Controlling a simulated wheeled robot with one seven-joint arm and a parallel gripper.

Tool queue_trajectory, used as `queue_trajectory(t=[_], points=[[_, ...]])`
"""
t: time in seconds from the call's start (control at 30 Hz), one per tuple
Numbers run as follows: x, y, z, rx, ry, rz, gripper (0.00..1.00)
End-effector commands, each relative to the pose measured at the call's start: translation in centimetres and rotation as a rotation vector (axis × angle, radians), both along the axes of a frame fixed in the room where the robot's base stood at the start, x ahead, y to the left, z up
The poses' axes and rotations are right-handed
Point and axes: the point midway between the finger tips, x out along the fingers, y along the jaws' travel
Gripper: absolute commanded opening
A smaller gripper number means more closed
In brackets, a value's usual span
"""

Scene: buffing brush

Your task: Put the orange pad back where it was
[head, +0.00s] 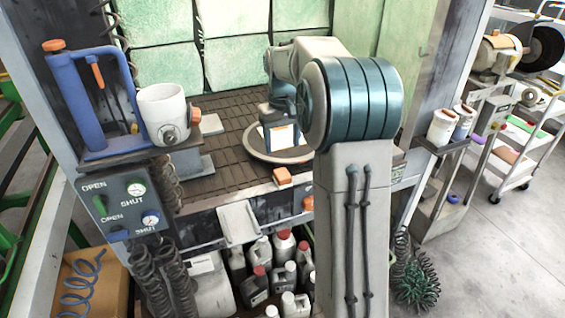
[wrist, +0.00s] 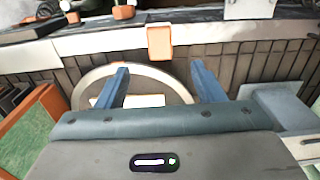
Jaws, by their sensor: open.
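An orange block (head: 282,176) sits on the front ledge of the booth. It seems to be the orange block (wrist: 159,42) at the top middle of the wrist view, apart from my fingers. My gripper (head: 281,142) is low over a round plate (head: 254,152) on the booth floor. In the wrist view my gripper (wrist: 160,72) has its two blue fingers wide apart, above the ringed plate (wrist: 143,68). A flat white-and-orange piece (wrist: 150,100) shows between the fingers, partly hidden by my gripper. I cannot tell which orange piece is the pad, or whether the fingers touch anything.
A blue stand and a white mug (head: 163,108) are at the left, above a control box (head: 124,205). Several bottles (head: 258,285) stand below the ledge. Green padded panels (head: 235,58) line the back wall. A shelf with two cups (head: 443,127) is at the right.

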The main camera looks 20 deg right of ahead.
Motion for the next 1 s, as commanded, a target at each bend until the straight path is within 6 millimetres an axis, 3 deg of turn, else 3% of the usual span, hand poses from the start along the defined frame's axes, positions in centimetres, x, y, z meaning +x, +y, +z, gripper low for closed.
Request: queue_trajectory(t=[0.17,0.47,0.8,1.0], points=[[-2.5,2.0,1.5,-0.015,-0.028,0.008,0.62],[-12.5,7.2,2.7,-0.038,-0.119,0.013,0.62],[-23.9,10.7,-0.3,-0.017,-0.226,0.007,0.62],[-27.2,11.4,-2.1,-0.001,-0.257,0.004,0.62]])
